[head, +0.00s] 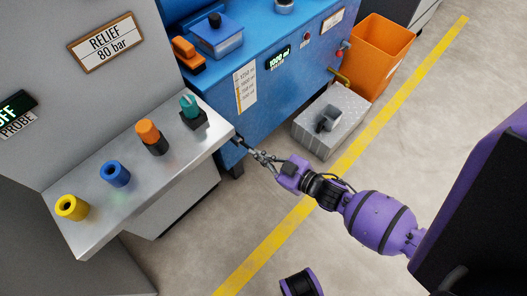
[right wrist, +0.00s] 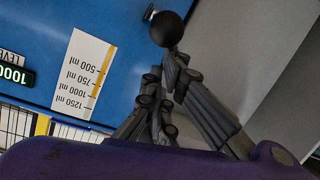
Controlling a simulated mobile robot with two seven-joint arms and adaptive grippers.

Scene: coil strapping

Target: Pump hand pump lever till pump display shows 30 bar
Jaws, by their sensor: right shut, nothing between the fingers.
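A black ball knob (right wrist: 170,28) shows in the right wrist view beside the blue cabinet (right wrist: 60,30), just beyond my right fingertips (right wrist: 165,78). It looks like a lever's end, but its stem is mostly hidden. In the head view my right gripper (head: 256,152) is shut and empty by the shelf's right corner, low in front of the blue cabinet (head: 213,92). A dark knob end (head: 237,140) lies close to its tips; whether they touch I cannot tell. No bar reading is in view; the green display (head: 277,58) on the cabinet reads about 1000 ml. My left gripper is out of view.
A metal shelf (head: 95,215) carries yellow, blue, orange and green fittings left of the gripper. A grey block (head: 318,130) and an orange bin (head: 378,55) stand to the right. A relief sign reads 80 bar (head: 107,43). The floor past the yellow line is clear.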

